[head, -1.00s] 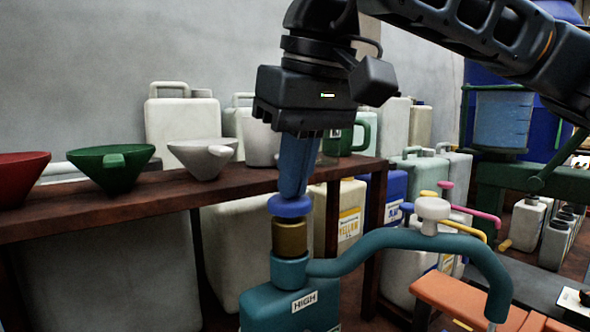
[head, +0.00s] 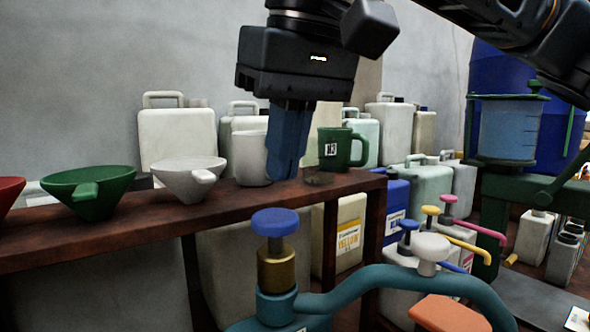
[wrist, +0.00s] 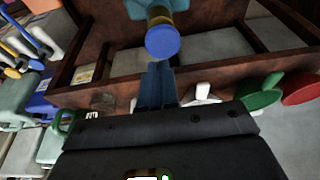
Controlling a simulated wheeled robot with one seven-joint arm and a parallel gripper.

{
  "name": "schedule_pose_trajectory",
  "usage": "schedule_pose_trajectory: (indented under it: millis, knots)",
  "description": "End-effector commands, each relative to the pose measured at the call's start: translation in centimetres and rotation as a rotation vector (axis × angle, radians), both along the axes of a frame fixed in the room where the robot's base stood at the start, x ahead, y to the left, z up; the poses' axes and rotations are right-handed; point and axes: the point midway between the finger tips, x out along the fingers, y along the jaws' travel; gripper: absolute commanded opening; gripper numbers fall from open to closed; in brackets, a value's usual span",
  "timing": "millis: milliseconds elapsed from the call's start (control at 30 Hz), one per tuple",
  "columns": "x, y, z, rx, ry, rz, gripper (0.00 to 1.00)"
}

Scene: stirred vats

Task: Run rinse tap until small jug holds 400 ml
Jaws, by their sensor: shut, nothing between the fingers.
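A teal tap with a blue round knob (head: 274,222) on a brass collar (head: 277,268) stands at the lower middle of the head view. Its teal pipe (head: 385,276) curves right, carrying a white knob (head: 430,248); the spout end is out of frame. My gripper (head: 286,178) is shut and empty, its blue fingers above the blue knob and apart from it. In the wrist view the blue knob (wrist: 162,42) lies just beyond the fingertips (wrist: 157,66). A green jug (head: 343,148) and a white jug (head: 250,158) stand on the shelf; I cannot tell which, if either, is the small jug.
The brown shelf (head: 110,226) also holds red, green (head: 88,190) and white (head: 190,178) funnels. Canisters stand behind and below it. Coloured small taps (head: 450,205) and a blue-filled vessel (head: 508,130) on a green stand are at right. An orange block (head: 448,314) lies under the pipe.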

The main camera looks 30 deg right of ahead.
Motion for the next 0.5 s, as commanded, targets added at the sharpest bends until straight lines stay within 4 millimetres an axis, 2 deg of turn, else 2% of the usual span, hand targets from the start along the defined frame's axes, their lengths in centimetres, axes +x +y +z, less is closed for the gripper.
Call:
schedule_pose_trajectory:
  millis: [300,500]
  knots:
    - [-1.5,-0.1,5.6,0.0,-0.003,0.0,0.0]
    - [-2.2,-0.2,7.8,0.0,-0.003,0.0,0.0]
